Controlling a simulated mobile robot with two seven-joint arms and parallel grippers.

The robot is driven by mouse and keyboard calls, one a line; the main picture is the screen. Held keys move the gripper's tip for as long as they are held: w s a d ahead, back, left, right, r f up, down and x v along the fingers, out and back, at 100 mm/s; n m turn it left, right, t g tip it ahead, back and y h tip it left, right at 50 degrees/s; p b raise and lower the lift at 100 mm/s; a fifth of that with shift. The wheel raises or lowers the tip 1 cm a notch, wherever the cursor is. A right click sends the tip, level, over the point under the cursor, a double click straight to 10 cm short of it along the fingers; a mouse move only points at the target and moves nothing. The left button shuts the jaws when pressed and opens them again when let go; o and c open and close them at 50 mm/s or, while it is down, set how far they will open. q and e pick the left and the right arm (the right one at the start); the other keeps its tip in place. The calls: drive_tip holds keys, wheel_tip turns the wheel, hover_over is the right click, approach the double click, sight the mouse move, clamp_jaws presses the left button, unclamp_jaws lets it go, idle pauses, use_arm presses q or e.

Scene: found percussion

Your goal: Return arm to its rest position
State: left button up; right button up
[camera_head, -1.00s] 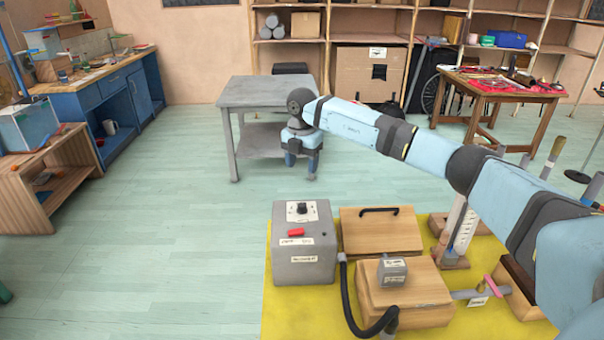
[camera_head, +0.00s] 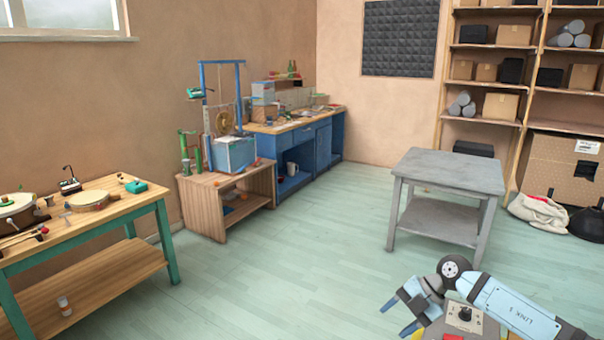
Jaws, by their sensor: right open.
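My right arm comes in from the lower right corner of the head view, with its pale blue link lying low in the picture. My right gripper (camera_head: 396,316) is at its left end, open and empty, with blue fingertips pointing down and to the left. I cannot tell how far apart the arm and box are. My left gripper is not in view.
A grey table (camera_head: 450,172) stands right of centre. A wooden bench with green legs (camera_head: 110,279) holding drums is at left. A low wooden cabinet (camera_head: 205,208) and blue workbench (camera_head: 325,145) line the left wall. The floor between (camera_head: 310,260) is clear.

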drive_tip(key=s+a+r+m+t+y+p, duration=0.1)
drive_tip(key=s+a+m+t+y+p, duration=0.2)
drive_tip(key=s+a+m+t+y, duration=0.7)
drive_tip(key=s+d+f+m+h+p, duration=0.1)
drive_tip(key=s+d+f+m+h, duration=0.1)
drive_tip(key=s+f+m+h, duration=0.2)
drive_tip(key=s+d+f+m+t+h+p, duration=0.1)
drive_tip(key=s+d+f+m+h, duration=0.2)
drive_tip(key=s, duration=0.7)
drive_tip(key=s+d+f+m+h+p, duration=0.2)
drive_tip(key=s+f+m+h, duration=0.4)
drive_tip(key=s+m+h, duration=0.2)
drive_tip(key=shift+d+f, duration=0.15)
drive_tip(key=shift+f, duration=0.1)
drive_tip(key=shift+c, duration=0.5)
